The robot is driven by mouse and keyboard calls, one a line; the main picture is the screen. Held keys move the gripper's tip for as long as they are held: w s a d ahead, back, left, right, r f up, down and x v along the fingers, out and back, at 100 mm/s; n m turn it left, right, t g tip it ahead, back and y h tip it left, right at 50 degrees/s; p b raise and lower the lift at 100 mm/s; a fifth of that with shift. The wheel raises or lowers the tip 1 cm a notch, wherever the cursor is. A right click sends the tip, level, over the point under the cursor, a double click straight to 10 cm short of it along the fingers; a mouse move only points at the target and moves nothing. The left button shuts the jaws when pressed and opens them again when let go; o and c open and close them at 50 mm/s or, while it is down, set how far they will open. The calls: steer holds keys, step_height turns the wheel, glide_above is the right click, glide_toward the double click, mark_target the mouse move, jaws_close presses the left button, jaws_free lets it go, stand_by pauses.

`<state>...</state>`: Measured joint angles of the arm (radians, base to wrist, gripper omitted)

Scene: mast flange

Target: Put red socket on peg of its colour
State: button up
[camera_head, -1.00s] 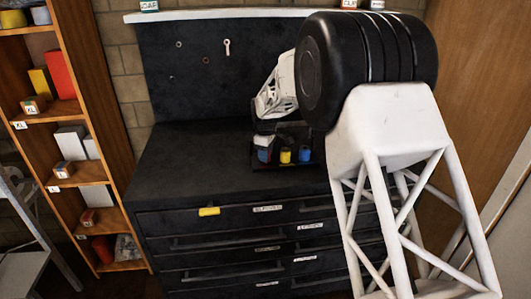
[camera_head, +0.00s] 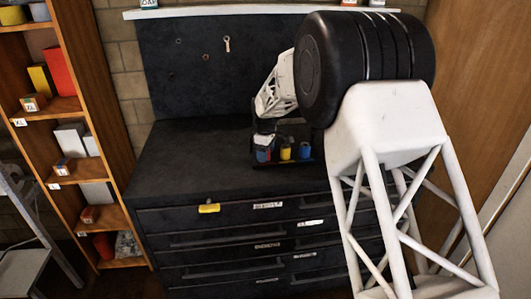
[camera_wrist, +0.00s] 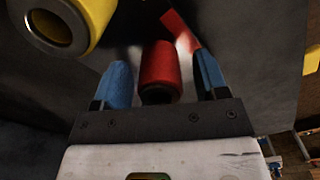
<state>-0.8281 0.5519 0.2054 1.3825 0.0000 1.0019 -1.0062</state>
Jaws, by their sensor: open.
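The red socket (camera_wrist: 160,65) stands between the two blue fingertips of my gripper (camera_wrist: 160,82) in the wrist view. The fingers are open, with a dark gap visible on each side of the socket. In the head view my gripper (camera_head: 264,152) is low over the left end of a small dark rack on the bench, and the red socket there is mostly hidden by the fingers. A red strip (camera_wrist: 180,31) shows just beyond the socket in the wrist view. I cannot make out a red peg in the head view.
A yellow socket (camera_head: 285,153) and a blue socket (camera_head: 304,151) stand in the rack to the right. The yellow one is close by in the wrist view (camera_wrist: 86,12). A yellow piece (camera_head: 209,208) is at the bench's front edge. The left bench top (camera_head: 190,160) is clear.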

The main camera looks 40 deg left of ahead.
steer(key=shift+r, duration=0.1)
steer(key=shift+r, duration=3.8)
steer(key=shift+r, duration=0.1)
